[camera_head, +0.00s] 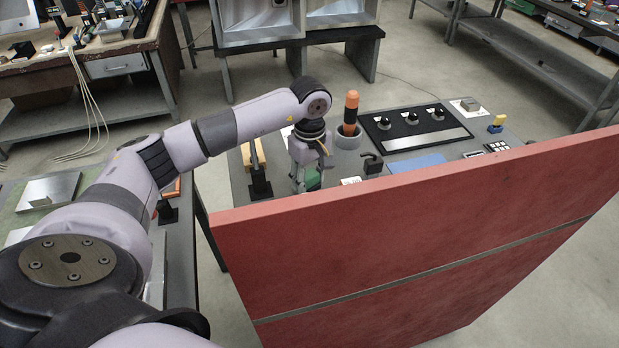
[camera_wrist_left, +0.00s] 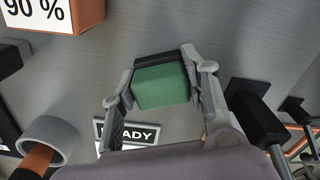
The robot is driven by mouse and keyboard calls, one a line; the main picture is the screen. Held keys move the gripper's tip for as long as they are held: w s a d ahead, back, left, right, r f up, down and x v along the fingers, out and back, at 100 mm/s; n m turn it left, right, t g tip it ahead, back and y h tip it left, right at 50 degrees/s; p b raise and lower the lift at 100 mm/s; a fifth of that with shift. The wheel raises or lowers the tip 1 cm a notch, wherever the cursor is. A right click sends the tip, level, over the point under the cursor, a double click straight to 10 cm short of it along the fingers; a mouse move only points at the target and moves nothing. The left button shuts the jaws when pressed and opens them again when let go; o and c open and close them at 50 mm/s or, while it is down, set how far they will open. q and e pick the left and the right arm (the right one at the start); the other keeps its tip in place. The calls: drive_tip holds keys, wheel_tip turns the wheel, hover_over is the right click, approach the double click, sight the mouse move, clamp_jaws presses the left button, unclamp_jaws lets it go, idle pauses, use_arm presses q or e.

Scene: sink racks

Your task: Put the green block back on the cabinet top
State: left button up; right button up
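The green block (camera_head: 313,182) is on the far side of the red cabinet's edge, low over the grey table, partly hidden by my fingers. It shows clearly in the left wrist view (camera_wrist_left: 162,88), between the fingertips. My left gripper (camera_head: 311,178) points down there, and its fingers touch the block on both sides in the wrist view (camera_wrist_left: 162,75). I cannot tell whether the block is clear of the table. A large red cabinet-like body (camera_head: 400,250) fills the lower right of the head view. My right gripper is not in view.
On the grey table (camera_head: 440,120) stand an orange-topped tool in a grey ring holder (camera_head: 350,115), a black panel with knobs (camera_head: 412,125), a black stand (camera_head: 259,178) and a blue plate (camera_head: 417,164). A label ending "ADY" (camera_wrist_left: 135,134) lies near the block.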

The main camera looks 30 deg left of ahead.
sight(310, 175)
use_arm(q)
drive_tip(key=o, duration=0.4)
drive_tip(key=shift+r, duration=0.25)
wheel_tip(310, 175, up, 10)
drive_tip(key=b, duration=0.3)
drive_tip(key=shift+w+r, duration=0.1)
drive_tip(key=shift+r, duration=0.8)
